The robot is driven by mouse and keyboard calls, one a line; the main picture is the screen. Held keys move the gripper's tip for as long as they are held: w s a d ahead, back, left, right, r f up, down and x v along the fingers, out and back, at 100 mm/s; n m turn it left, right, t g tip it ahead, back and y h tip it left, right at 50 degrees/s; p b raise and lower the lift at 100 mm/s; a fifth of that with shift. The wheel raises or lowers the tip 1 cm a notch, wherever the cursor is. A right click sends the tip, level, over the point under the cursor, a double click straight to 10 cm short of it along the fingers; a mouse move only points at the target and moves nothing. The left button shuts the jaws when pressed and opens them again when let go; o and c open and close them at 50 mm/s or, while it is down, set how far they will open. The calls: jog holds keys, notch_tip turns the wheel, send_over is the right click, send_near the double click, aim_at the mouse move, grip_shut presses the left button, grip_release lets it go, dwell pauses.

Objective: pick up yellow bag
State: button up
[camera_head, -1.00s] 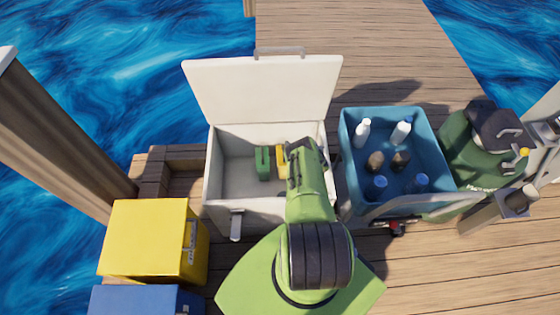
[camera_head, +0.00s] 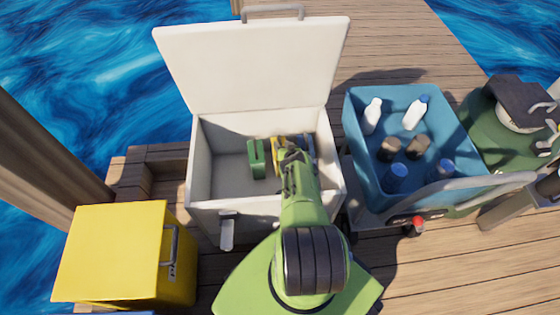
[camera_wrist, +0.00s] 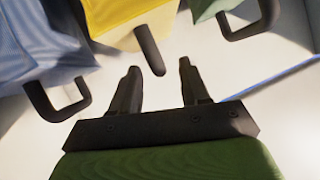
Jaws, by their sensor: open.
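The yellow bag (camera_head: 276,146) stands inside the open white cooler, partly hidden behind my arm. In the wrist view the yellow bag (camera_wrist: 113,14) is at the top, with its dark handle (camera_wrist: 150,50) pointing toward my gripper. A green bag (camera_head: 256,158) is to its left and a blue bag (camera_head: 308,142) to its right in the head view. In the wrist view the blue bag (camera_wrist: 40,45) is left and the green bag (camera_wrist: 215,8) right. My gripper (camera_wrist: 158,68) is open and empty, its fingertips just short of the yellow bag's handle.
The white cooler (camera_head: 205,160) has its lid (camera_head: 255,65) raised behind it and walls around the bags. A blue bin (camera_head: 358,150) with several bottles stands to the right. A yellow box (camera_head: 110,250) is at the lower left. A green tank-like object (camera_head: 490,140) stands far right.

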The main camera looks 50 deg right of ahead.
jog(key=shift+w+d+f, duration=0.1)
jog(key=shift+w+f, duration=0.15)
jog(key=shift+w, duration=0.05)
jog(key=shift+r, duration=0.15)
jog(key=shift+c, duration=0.4)
grip_shut()
dwell(0.7)
